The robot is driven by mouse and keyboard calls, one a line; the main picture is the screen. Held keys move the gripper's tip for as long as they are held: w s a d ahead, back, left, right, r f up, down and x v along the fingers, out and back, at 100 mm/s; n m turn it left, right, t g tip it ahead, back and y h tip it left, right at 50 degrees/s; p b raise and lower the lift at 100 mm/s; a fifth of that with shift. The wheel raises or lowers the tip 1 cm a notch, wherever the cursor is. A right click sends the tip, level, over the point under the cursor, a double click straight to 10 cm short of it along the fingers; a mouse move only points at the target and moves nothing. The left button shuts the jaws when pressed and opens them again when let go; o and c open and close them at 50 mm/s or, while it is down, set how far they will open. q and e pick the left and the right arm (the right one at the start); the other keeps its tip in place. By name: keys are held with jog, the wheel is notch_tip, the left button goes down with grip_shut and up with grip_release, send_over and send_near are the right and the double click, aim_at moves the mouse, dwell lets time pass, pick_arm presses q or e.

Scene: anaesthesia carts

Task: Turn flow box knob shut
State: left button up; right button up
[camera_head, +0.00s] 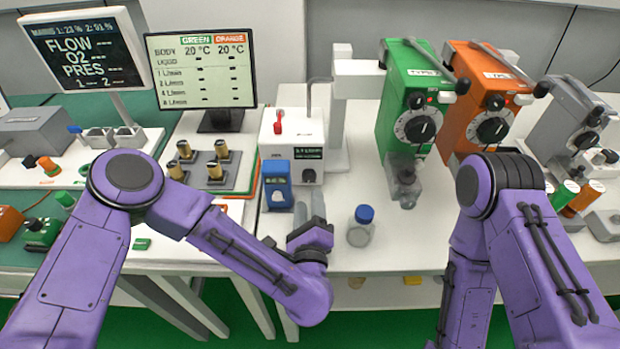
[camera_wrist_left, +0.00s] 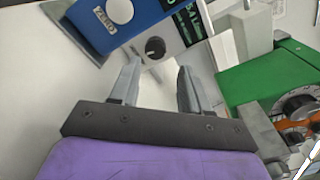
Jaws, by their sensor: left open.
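The flow box (camera_head: 283,148) is a white box with a red lever on top and a small dark display on its front. Its black knob (camera_head: 308,176) sits low on the front face, under the display. In the left wrist view the knob (camera_wrist_left: 155,47) shows just beyond and between the fingertips. My left gripper (camera_head: 311,208) is open and empty in front of the flow box, with its fingers (camera_wrist_left: 157,78) pointing at the knob. They look apart from it. My right arm shows at the right, but its gripper is not in view.
A blue handheld device (camera_head: 278,186) stands close left of the knob. A blue-capped jar (camera_head: 360,228) stands right of my left gripper. The green vaporizer (camera_head: 408,110) and orange vaporizer (camera_head: 480,105) are further right. A monitor (camera_head: 202,70) stands behind left. Bare white table lies around the jar.

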aim_at(309, 179)
pick_arm(q)
jog(key=w, duration=0.2)
jog(key=w+p, duration=0.1)
jog(key=w, duration=0.1)
jog(key=w+p, duration=0.1)
jog(key=w, duration=0.1)
jog(key=shift+w+a+f, duration=0.1)
jog(key=shift+w+f, duration=0.25)
jog(key=shift+w, duration=0.5)
jog(key=c, duration=0.8)
jog(key=shift+o, duration=0.2)
jog(key=shift+f, duration=0.1)
jog(key=m+b, duration=0.2)
jog(key=shift+f+m+b, duration=0.1)
jog(key=shift+m+b, duration=0.2)
jog(key=shift+m, duration=0.1)
jog(key=m+b, duration=0.1)
jog(key=m, duration=0.1)
jog(key=shift+m+b, duration=0.3)
jog(key=shift+b, duration=0.05)
jog(key=shift+m+b, duration=0.35)
jog(key=shift+m, duration=0.35)
